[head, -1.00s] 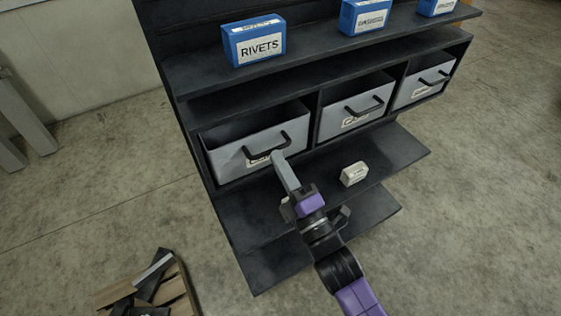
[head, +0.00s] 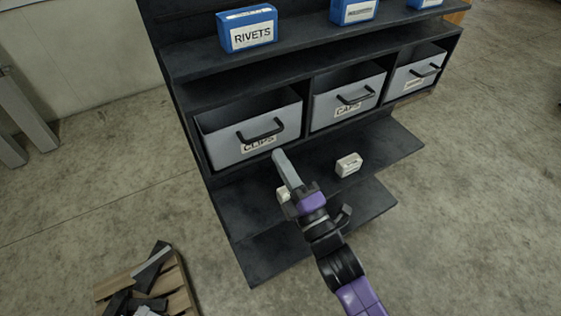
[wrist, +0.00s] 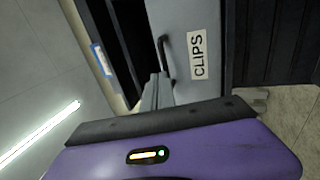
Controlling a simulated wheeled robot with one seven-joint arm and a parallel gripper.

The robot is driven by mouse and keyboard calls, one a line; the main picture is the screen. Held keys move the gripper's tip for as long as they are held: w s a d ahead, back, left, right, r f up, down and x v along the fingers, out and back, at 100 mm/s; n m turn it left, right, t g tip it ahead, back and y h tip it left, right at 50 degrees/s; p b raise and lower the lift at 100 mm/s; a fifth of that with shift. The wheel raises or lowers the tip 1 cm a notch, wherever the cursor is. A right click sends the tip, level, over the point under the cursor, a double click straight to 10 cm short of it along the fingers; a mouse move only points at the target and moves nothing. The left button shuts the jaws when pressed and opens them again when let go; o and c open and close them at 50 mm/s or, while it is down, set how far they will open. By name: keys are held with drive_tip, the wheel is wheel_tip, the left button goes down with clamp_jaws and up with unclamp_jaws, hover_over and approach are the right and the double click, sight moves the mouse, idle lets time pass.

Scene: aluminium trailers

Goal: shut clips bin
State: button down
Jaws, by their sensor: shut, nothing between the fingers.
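The clips bin (head: 222,146) is a grey drawer with a black handle and a CLIPS label, in the left bay of the dark shelf unit. Its front stands close to the bay's front edge, and its open top shows; I cannot tell exactly how far it sticks out. My gripper (head: 278,155) is shut and empty, its fingertips just below and in front of the bin's lower right front. In the wrist view the bin's front (wrist: 203,70) shows close ahead, with the fingers (wrist: 158,90) near the handle; contact cannot be told.
The caps bin (head: 325,107) and another grey bin (head: 402,83) sit to the right in the same row. Blue boxes, including a rivets box (head: 246,30), stand on the shelf above. A small pale box (head: 348,164) lies on the shelf below. A wooden pallet (head: 178,288) with dark scraps lies on the floor.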

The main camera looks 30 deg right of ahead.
drive_tip(key=r+b+v, duration=0.1)
drive_tip(key=b+v, duration=0.1)
drive_tip(key=v, duration=0.7)
drive_tip(key=shift+s+f, duration=0.2)
drive_tip(key=shift+s, duration=0.3)
drive_tip(key=s+f+m+g, duration=0.2)
drive_tip(key=s+m+g, duration=0.4)
drive_tip(key=s+m, duration=1.2)
drive_tip(key=s, duration=0.5)
drive_tip(key=shift+a+g, duration=0.3)
drive_tip(key=shift+a, duration=0.1)
